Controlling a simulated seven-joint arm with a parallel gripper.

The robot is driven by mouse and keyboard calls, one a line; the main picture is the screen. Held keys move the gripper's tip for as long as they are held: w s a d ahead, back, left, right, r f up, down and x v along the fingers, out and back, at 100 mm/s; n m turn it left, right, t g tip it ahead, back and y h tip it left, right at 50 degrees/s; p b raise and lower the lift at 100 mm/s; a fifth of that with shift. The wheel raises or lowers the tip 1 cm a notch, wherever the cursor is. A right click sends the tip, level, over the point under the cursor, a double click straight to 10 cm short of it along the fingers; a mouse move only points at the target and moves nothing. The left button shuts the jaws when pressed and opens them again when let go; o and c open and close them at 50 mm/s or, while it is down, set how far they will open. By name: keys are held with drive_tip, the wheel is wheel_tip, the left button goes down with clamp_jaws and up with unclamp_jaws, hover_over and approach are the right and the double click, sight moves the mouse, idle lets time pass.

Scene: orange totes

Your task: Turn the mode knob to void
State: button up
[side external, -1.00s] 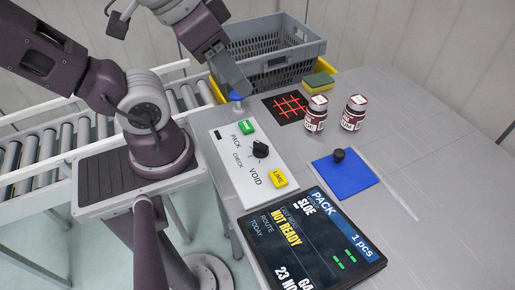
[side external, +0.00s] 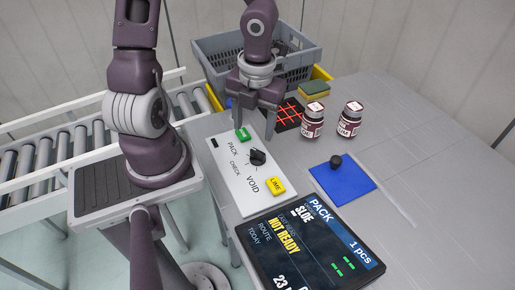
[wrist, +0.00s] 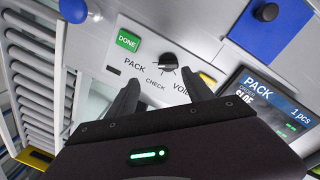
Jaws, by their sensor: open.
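The black mode knob (side external: 258,157) sits on a white panel (side external: 229,185) with the labels PACK, CHECK and VOID along it. In the wrist view the knob (wrist: 168,62) lies just beyond my fingertips, roughly between them. A pale mark shows on its near side, but I cannot tell surely which label it points at. My gripper (side external: 256,126) is open and empty, above the panel's far end by the green button. The wrist view shows its two fingers (wrist: 165,86) apart, with the VOID label partly behind the right one.
A green DONE button (side external: 243,134) and a yellow LIME button (side external: 275,186) flank the knob. A screen (side external: 310,245) reads PACK, SLOE, NOT READY. Two jars (side external: 312,121) (side external: 350,119), a blue mat (side external: 345,187) with a black knobbed piece (side external: 335,161), and a grey crate (side external: 300,65) stand around.

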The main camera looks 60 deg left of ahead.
sight(258, 151)
drive_tip(key=shift+w+d+f+m+h, duration=0.3)
drive_tip(key=shift+f+m+h, duration=0.1)
drive_tip(key=shift+m, duration=0.5)
drive_tip(key=shift+d+f, duration=0.1)
drive_tip(key=shift+f, duration=0.15)
wheel_tip(258, 151, down, 7)
drive_tip(key=shift+r, duration=0.2)
clamp_jaws()
